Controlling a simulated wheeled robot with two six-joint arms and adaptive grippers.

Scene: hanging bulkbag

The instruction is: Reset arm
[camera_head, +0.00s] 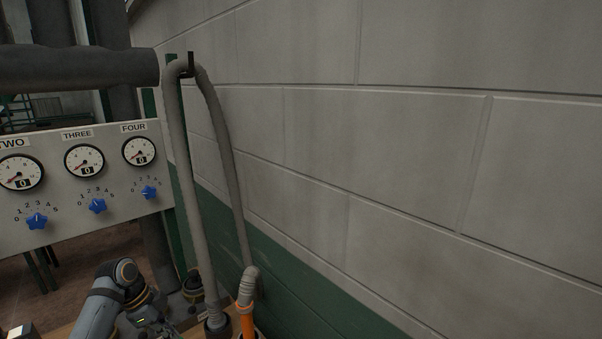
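A blue-grey arm of mine (97,311) comes up at the bottom left and bends at a rounded joint. Beyond the joint it turns down to a dark end part with a small yellow-green light (142,321). This may be my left gripper's body, but no fingertips show, and I cannot see anything held. My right gripper is not in view.
A grey hose (226,135) loops over a dark hook on the block wall (400,150); its lower end meets an orange tube (247,322). A panel (110,205) with dials and blue knobs stands left, below a thick dark pipe (75,67).

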